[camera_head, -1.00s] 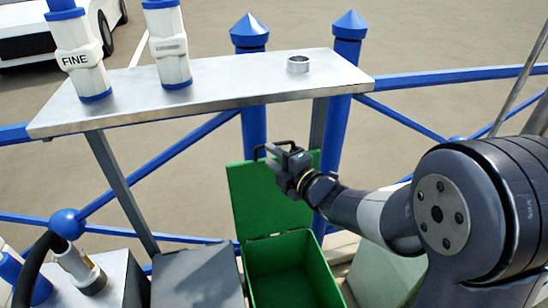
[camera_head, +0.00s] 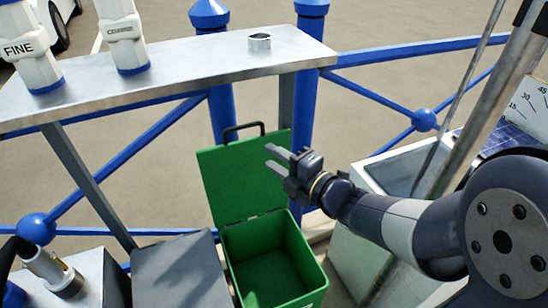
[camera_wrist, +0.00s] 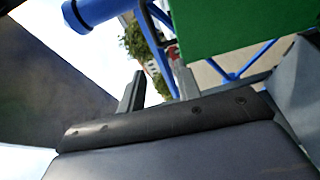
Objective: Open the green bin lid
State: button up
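The green bin (camera_head: 272,262) stands below the metal shelf, and its inside shows empty. Its green lid (camera_head: 240,178) is swung up and leans back, roughly upright, with a dark handle (camera_head: 243,130) along its top edge. My gripper (camera_head: 270,156) is in front of the right part of the lid, below the handle. Its two fingers are spread apart with nothing between them. In the wrist view the fingers (camera_wrist: 158,88) are also apart, and the green lid (camera_wrist: 235,22) fills the upper right. I cannot tell whether a finger touches the lid.
A metal shelf (camera_head: 180,68) above holds white cylinders labelled FINE (camera_head: 30,50) and COARSE (camera_head: 122,38) and a small metal ring (camera_head: 260,41). Blue posts (camera_head: 302,100) and rails stand behind. A grey box (camera_head: 180,272) is left of the bin; a pale open box (camera_head: 352,250) is right.

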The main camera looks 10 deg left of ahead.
aim_at(243, 140)
jog(key=x, duration=1)
jog(key=shift+w+a+p, duration=0.2)
jog(key=shift+a+p, duration=0.15)
jog(key=shift+w+a+r+p, duration=0.1)
jog(key=shift+w+a+p, duration=0.1)
jog(key=shift+w+p, duration=0.4)
jog(key=shift+s, duration=0.15)
jog(key=shift+s+f, duration=0.1)
jog(key=shift+f, duration=0.1)
